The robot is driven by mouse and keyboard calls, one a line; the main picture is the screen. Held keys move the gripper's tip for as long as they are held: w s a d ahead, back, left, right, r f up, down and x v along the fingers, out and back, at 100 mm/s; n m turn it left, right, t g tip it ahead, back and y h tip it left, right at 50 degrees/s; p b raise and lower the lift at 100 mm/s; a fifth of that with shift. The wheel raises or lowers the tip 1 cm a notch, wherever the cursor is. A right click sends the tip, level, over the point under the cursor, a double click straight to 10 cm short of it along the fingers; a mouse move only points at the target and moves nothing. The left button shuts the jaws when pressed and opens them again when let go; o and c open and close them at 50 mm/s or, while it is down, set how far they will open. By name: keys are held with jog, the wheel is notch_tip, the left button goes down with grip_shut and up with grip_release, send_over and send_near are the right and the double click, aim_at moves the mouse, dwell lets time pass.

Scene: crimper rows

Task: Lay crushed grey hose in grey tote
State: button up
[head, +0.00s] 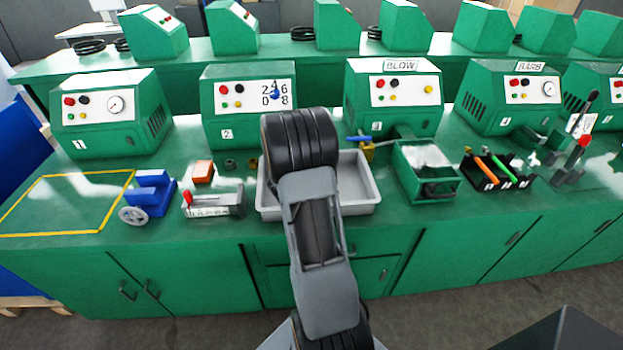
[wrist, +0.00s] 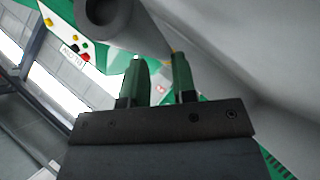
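The grey tote (head: 270,212) is a shallow open tray on the green bench, partly covered by my arm in the head view. The part of its floor that shows is bare. My gripper (wrist: 158,60) is hidden behind my arm in the head view. In the wrist view its two green fingers stand apart, with a clear gap between them. A grey tube (wrist: 128,28) with a dark open end lies just past the fingertips; I cannot tell whether it is the crushed grey hose. I see no contact between tube and fingers.
Left of the tote are a blue vise (head: 150,194), an orange block (head: 202,171) and a red-handled tool (head: 213,205). Right are a green open box (head: 425,188) and a black rack (head: 497,170). Green machines stand behind. The yellow-outlined area (head: 70,203) is clear.

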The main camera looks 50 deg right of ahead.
jog(key=o, duration=0.3)
jog(key=shift+r+p, duration=0.75)
jog(key=shift+p, duration=0.5)
jog(key=b+v, duration=0.1)
jog(key=v, duration=1.1)
jog(key=shift+f+b, duration=0.1)
jog(key=shift+b, duration=0.3)
